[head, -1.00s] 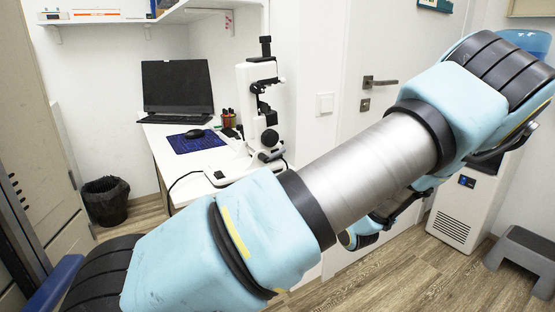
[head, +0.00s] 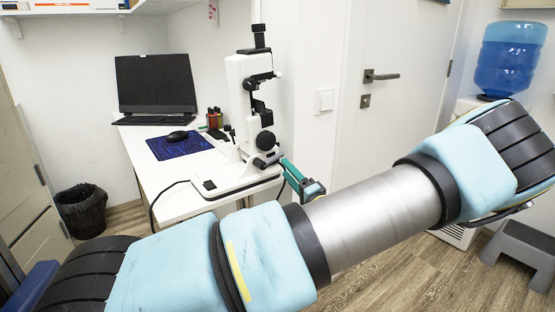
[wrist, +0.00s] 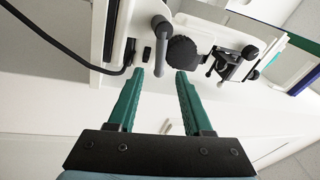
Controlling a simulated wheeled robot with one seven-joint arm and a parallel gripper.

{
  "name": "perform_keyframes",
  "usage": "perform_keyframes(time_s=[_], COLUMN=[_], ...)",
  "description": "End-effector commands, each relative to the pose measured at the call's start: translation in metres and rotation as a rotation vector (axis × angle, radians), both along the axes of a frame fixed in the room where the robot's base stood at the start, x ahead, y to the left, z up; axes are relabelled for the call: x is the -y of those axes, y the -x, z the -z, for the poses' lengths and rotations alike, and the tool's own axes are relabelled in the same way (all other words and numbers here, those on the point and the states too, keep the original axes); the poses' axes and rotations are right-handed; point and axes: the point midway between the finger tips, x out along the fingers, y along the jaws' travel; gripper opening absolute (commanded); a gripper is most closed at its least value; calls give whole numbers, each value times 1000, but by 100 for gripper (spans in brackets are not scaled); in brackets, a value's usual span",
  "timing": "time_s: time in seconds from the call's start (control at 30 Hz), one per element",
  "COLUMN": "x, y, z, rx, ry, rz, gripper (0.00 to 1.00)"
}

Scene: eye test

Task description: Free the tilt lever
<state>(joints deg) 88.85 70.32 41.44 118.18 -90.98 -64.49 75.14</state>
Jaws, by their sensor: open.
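A white eye-examination instrument (head: 247,80) with black parts stands upright on the desk. In the wrist view its round black knob (wrist: 183,56) is beyond my right fingertip. A dark lever with a rounded head (wrist: 160,42) hangs beside the knob, just ahead of the gap between my fingers. More small levers (wrist: 222,58) show to the right. I cannot tell for sure which one is the tilt lever. My gripper (wrist: 160,75) has green fingers, open, with nothing between them.
A bin (head: 82,210) stands left, a grey step stool (head: 520,255) right.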

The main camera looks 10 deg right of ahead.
Motion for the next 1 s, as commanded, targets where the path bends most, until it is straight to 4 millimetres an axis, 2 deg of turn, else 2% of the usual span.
perform_keyframes(time_s=[0.1,0.3,0.5,0.73,1.0], x=[-8,-16,-20,-20,-19], y=[-21,-46,-55,-55,-55], z=[-7,-12,-14,-13,-13], rx=[1,-1,-1,-2,-2], ry=[0,1,0,1,1], rz=[-1,0,0,0,1], gripper=[50,50,50,50,21])
